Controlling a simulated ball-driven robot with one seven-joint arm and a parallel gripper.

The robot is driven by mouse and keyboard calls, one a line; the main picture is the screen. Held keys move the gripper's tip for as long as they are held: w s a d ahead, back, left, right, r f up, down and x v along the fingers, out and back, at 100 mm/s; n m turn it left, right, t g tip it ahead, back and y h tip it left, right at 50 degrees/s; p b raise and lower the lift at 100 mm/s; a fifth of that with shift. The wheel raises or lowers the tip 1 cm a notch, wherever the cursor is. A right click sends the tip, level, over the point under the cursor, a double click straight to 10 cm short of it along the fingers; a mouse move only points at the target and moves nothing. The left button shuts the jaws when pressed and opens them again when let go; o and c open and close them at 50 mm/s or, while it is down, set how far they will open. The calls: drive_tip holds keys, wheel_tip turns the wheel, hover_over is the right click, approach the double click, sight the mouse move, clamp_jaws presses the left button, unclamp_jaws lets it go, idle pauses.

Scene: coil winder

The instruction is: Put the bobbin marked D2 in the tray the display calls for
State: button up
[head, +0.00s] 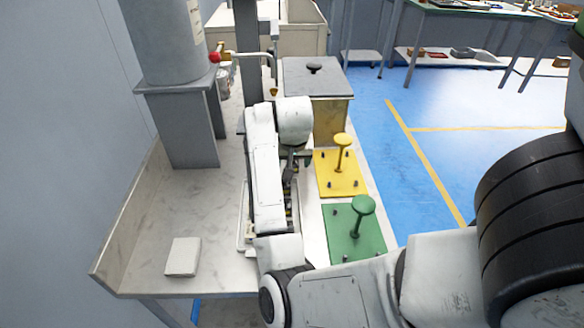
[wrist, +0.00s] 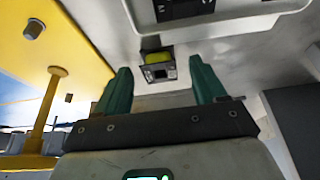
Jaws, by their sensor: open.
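My gripper (wrist: 159,68) is open in the wrist view, with its two green fingers apart. A small dark, square-ended piece with a yellow-green middle (wrist: 156,57) shows between the fingers, apart from both. It looks like a bobbin, but I can read no mark on it. A white-rimmed tray (wrist: 215,27) with dark pieces in it is at the top of the wrist view. In the head view my arm mostly hides the gripper and a pale tray (head: 242,222) with several dark pieces. I see no readable display.
A yellow plate (head: 328,183) and a green plate (head: 341,245), each with a knobbed post, lie right of my arm. A grey-lidded yellow box (head: 330,120) stands behind. A grey cylinder (head: 168,40) on a stand is back left. A white block (head: 183,257) lies on clear bench.

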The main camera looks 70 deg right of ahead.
drive_tip(key=shift+d+f, duration=0.15)
drive_tip(key=shift+f, duration=0.2)
drive_tip(key=c, duration=1.2)
drive_tip(key=shift+r, duration=0.15)
